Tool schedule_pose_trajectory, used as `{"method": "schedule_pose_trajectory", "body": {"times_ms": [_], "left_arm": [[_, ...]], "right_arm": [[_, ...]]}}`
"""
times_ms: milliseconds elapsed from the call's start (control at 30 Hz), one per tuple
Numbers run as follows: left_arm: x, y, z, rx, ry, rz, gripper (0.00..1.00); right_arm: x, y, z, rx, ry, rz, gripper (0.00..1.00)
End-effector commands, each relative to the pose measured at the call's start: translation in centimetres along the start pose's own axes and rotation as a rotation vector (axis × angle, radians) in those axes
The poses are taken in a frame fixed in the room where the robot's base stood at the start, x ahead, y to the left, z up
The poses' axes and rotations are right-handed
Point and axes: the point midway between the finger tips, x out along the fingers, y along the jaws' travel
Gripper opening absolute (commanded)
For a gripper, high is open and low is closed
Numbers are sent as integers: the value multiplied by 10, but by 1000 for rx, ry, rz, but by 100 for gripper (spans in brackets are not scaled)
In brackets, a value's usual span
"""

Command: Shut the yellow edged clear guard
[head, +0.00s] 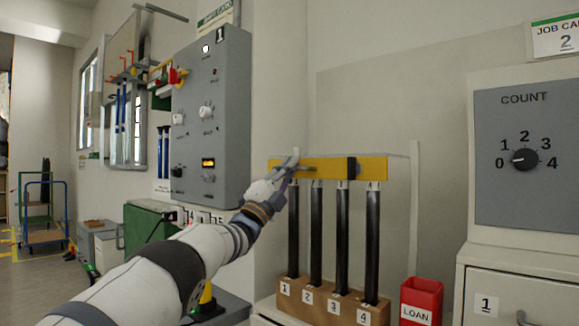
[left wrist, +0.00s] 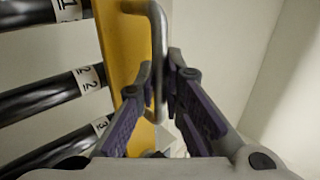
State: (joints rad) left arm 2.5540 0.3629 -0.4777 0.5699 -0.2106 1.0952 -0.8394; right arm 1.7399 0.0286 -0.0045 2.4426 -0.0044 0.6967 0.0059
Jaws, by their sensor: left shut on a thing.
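The guard's yellow edge (head: 330,168) runs level across the upper ends of the black rods in the head view. Its clear part is hard to make out. A small black piece sits on the yellow edge toward its right end. In the left wrist view the yellow edge (left wrist: 122,45) stands at left, with a grey bar handle (left wrist: 158,50) on it. My left gripper (head: 289,169) is at the left end of the edge. In the left wrist view its fingers (left wrist: 160,95) are closed around the handle. My right gripper is not in view.
Several black rods (head: 316,232) stand in a numbered wooden block (head: 318,298) below the edge. A red LOAN bin (head: 421,300) is to the right. A grey control box (head: 213,110) hangs on the wall at left, close to my arm. A COUNT dial panel (head: 526,158) is at right.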

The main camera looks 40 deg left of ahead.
Motion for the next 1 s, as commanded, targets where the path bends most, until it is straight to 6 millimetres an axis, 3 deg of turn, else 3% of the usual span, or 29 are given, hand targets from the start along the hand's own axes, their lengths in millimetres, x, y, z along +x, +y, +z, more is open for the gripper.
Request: {"method": "schedule_pose_trajectory", "body": {"times_ms": [567, 600, 667, 1000], "left_arm": [[-3, 7, -1, 0, 0, 7, 0], [-3, 7, -1, 0, 0, 8, 18], [-3, 7, -1, 0, 0, 7, 29], [-3, 6, 0, 0, -1, 4, 29]], "right_arm": [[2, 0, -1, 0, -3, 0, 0], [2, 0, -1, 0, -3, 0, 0], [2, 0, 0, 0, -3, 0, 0], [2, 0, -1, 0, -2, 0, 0]]}}
